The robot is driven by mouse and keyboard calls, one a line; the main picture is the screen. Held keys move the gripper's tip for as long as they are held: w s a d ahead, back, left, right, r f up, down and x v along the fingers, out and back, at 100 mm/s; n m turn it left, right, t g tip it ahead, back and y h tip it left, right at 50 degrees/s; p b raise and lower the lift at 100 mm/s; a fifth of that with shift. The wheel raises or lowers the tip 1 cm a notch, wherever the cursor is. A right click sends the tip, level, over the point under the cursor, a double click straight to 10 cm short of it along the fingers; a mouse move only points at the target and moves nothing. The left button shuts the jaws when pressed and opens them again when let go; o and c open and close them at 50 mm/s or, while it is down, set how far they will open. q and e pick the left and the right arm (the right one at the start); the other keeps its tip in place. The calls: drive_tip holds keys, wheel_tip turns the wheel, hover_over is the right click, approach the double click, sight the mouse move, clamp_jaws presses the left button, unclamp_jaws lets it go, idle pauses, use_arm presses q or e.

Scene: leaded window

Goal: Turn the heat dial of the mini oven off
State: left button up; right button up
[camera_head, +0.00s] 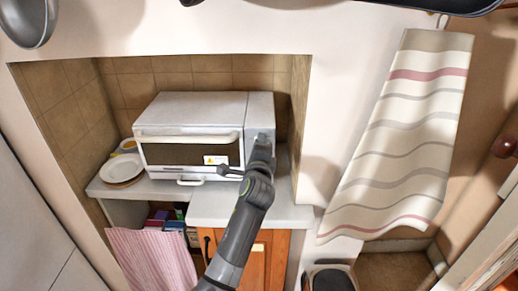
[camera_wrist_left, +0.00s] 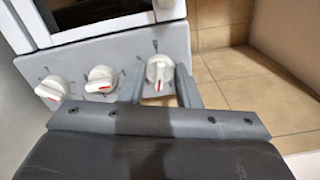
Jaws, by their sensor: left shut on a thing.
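The white mini oven (camera_head: 195,108) sits in the tiled niche, its grey control panel on the right. My left gripper (camera_head: 262,140) is at that panel and hides the dials in the head view. The left wrist view shows three white dials with red marks in a row. The rightmost dial (camera_wrist_left: 159,70) is between the two fingers of my left gripper (camera_wrist_left: 162,82), which is shut on it. The middle dial (camera_wrist_left: 101,79) and the leftmost dial (camera_wrist_left: 52,88) are free. I cannot read which one is the heat dial. My right gripper is not in view.
White plates (camera_head: 121,170) are stacked left of the oven on the grey counter (camera_head: 240,208). A striped towel (camera_head: 405,130) hangs on the right wall. A pink cloth (camera_head: 152,258) hangs below the counter. The niche walls are close to the oven's right side.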

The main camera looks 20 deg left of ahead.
use_arm(q)
drive_tip(key=shift+f+n+b, duration=0.15)
drive_tip(key=shift+n+b, duration=4.5)
drive_tip(key=shift+n, duration=5.85)
drive_tip(key=shift+d, duration=0.1)
drive_tip(key=o, duration=0.9)
drive_tip(key=shift+w, duration=0.1)
drive_tip(key=shift+o, duration=0.2)
